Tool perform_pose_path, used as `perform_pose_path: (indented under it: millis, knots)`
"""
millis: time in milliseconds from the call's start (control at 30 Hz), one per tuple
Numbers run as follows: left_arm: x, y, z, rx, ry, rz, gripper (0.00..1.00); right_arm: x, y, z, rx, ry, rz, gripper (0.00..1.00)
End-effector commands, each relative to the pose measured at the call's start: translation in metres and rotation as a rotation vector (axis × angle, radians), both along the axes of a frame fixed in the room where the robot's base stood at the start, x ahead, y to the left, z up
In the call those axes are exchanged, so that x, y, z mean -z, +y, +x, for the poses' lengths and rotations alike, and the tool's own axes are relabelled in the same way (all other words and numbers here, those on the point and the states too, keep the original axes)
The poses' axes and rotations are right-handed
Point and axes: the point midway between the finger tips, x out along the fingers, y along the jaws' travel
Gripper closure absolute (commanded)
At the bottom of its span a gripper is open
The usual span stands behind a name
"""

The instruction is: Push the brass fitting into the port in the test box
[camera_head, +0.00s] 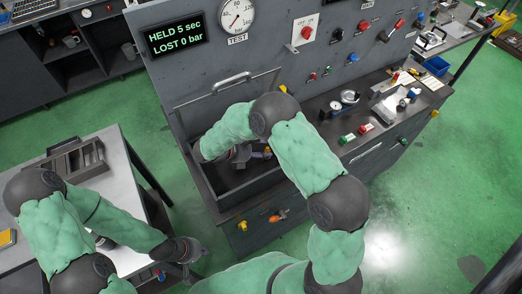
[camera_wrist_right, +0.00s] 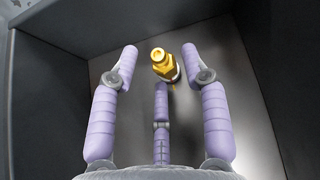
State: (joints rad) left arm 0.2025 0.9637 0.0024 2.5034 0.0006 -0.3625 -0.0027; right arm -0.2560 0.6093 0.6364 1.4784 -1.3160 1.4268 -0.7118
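The brass fitting (camera_wrist_right: 163,66) is in the right wrist view, against the dark grey inner face of the test box (camera_head: 245,190). Whether it is seated in the port cannot be told; the port itself is hidden. My right gripper (camera_wrist_right: 158,54) is inside the box with its purple fingers spread. Two fingers stand apart on either side of the fitting, and the third finger's tip is close below it. Contact with that finger is unclear. My left gripper (camera_head: 186,250) is beside the left table, away from the box, its finger opening too small to tell.
A raised lid (camera_head: 225,95) stands behind the box. A display (camera_head: 175,36) reads "HELD 5 sec LOST 0 bar", beside a TEST gauge (camera_head: 237,16). Green (camera_head: 347,139) and red (camera_head: 366,128) parts lie on the bench to the right. A metal table (camera_head: 118,165) stands at left.

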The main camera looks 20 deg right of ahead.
Motion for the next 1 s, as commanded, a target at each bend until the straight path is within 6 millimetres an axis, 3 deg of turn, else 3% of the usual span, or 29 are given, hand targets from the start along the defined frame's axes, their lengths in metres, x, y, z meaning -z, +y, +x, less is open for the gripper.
perform_pose_path:
  millis: [267,700,1000]
  knots:
    - [0.000,0.000,0.000,0.000,0.000,0.000,1.00,-0.006,0.011,-0.001,-0.004,0.000,0.001,0.54]
    - [0.000,0.000,0.000,0.000,0.000,0.000,1.00,-0.051,0.078,-0.007,-0.004,-0.001,0.000,0.54]
    - [0.000,0.000,0.000,0.000,0.000,0.000,1.00,-0.065,0.099,-0.010,-0.001,-0.001,0.000,0.54]
